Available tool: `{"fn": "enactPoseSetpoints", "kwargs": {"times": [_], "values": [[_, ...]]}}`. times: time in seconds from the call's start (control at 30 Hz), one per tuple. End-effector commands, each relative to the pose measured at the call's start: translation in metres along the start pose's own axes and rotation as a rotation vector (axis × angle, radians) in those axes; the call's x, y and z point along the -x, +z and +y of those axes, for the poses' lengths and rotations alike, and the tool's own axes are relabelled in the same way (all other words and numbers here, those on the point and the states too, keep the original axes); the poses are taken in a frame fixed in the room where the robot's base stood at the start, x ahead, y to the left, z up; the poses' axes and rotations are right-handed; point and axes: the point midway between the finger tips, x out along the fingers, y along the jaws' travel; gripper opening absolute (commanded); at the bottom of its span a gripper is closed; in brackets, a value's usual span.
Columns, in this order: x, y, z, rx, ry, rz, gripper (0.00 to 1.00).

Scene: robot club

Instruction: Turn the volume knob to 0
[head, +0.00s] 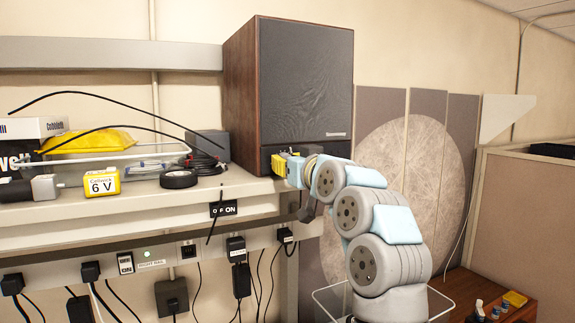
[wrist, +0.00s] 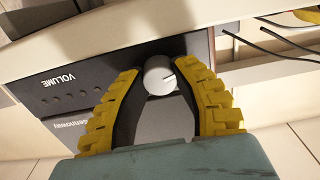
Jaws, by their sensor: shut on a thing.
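The volume knob (wrist: 159,75) is a round light-grey dial on a dark panel (wrist: 60,97) marked VOLUME, seen tilted in the wrist view. A thin dark mark on its face points toward the picture's right. My gripper (wrist: 157,68) has yellow fingers with dark inner pads, one on each side of the knob, closed on it. In the head view, my gripper (head: 282,165) is at the lower front of the tall wooden speaker (head: 295,80), and the arm hides the knob there. No scale numbers can be read.
The speaker stands at the right end of a shelf (head: 130,208). To its left are a black tape roll (head: 179,179), a yellow 6 V battery (head: 102,182), a clear tray (head: 70,168) and dark cables (head: 203,163). Plugs and cords hang below the shelf.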

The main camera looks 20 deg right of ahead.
Motion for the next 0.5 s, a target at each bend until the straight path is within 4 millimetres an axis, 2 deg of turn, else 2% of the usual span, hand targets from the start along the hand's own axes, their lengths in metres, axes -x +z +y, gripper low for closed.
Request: {"fn": "enactPoseSetpoints", "kwargs": {"times": [0.03,0.07,0.17,0.5], "values": [[-0.0003,0.0000,-0.0008,0.000,-0.001,0.000,0.00],[-0.0003,0.0000,-0.0008,0.000,-0.001,0.000,0.32],[-0.0003,-0.0001,-0.0006,-0.001,-0.001,0.000,0.61],[0.0005,0.0001,0.0001,-0.001,0.000,0.000,0.61]]}}
